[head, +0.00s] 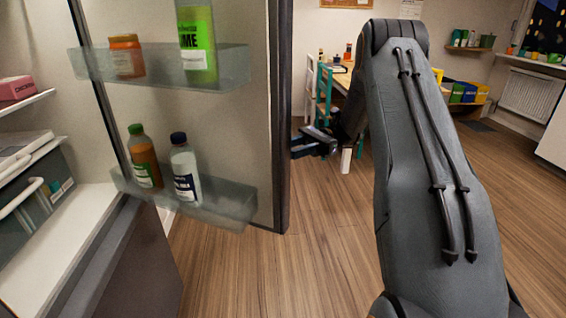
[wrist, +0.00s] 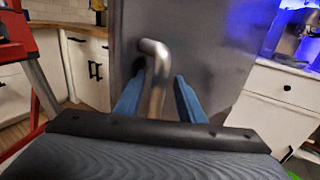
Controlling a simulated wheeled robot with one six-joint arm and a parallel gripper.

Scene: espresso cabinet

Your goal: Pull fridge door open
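The fridge door (head: 250,110) stands swung open in the head view, its inner face with two bottle shelves towards me. The grey outer face of the door (wrist: 225,35) fills the middle of the wrist view. A bent metal handle (wrist: 157,75) sticks out from it. My gripper (wrist: 159,85) has its two blue fingers on either side of the handle, with gaps visible between handle and fingers. In the head view my gripper (head: 312,145) is at the door's outer edge, partly hidden by the door; the handle is hidden there.
Bottles (head: 187,168) and jars stand on the upper door shelf (head: 230,65) and lower door shelf (head: 235,205). The fridge interior (head: 85,210) holds boxes at left. A wooden table (head: 343,82) and chair stand behind my arm. Wooden floor (head: 270,275) is clear.

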